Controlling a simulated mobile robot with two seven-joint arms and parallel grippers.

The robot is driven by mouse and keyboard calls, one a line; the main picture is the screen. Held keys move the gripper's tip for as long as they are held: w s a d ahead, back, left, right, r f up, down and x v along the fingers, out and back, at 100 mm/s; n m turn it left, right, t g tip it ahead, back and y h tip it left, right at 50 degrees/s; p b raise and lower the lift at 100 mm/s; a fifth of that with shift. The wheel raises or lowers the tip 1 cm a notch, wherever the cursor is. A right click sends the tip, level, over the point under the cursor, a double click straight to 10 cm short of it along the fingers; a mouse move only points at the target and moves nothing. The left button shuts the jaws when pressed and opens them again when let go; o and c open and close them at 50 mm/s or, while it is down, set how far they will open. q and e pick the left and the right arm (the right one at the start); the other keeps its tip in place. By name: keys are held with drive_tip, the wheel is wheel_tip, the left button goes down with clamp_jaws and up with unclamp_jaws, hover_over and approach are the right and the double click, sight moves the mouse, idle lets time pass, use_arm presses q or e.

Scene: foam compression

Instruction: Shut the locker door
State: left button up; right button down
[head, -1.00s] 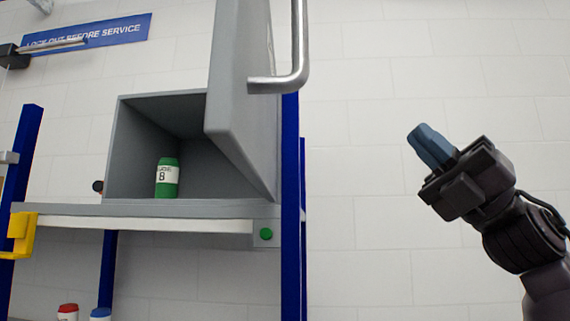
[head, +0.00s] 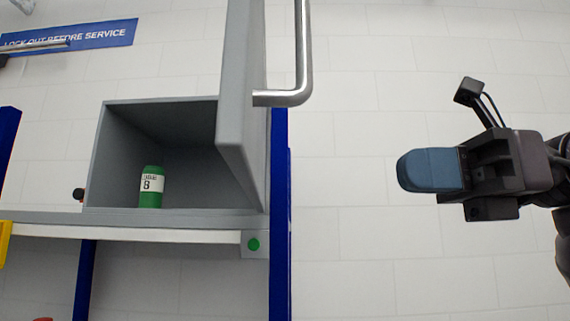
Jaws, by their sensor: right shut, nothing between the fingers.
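The grey locker (head: 97,160) stands on a shelf left of centre in the head view, with its front open. Its grey door (head: 236,100) is swung open on the right side and reaches toward me. The door's silver bar handle (head: 303,60) is on the door's right face; its top is cut off by the frame. Inside the locker stands a green bottle (head: 151,188) with a white label. My right gripper (head: 402,170) is shut and empty, with blue fingers pointing left, to the right of the handle and apart from it. My left gripper is not in view.
The grey shelf (head: 140,234) has a green button (head: 253,244) at its right end. A blue post (head: 280,270) stands beside it. A yellow piece (head: 4,240) is at the left edge. The space between post and right gripper is clear.

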sight(254, 169)
drive_tip(key=a+p, duration=0.1)
drive_tip(key=a, duration=0.7)
drive_tip(key=s+a+p, duration=0.1)
drive_tip(key=a, duration=0.4)
drive_tip(key=shift+s+p, duration=0.1)
drive_tip(key=shift+p, duration=0.2)
drive_tip(key=shift+a, duration=0.1)
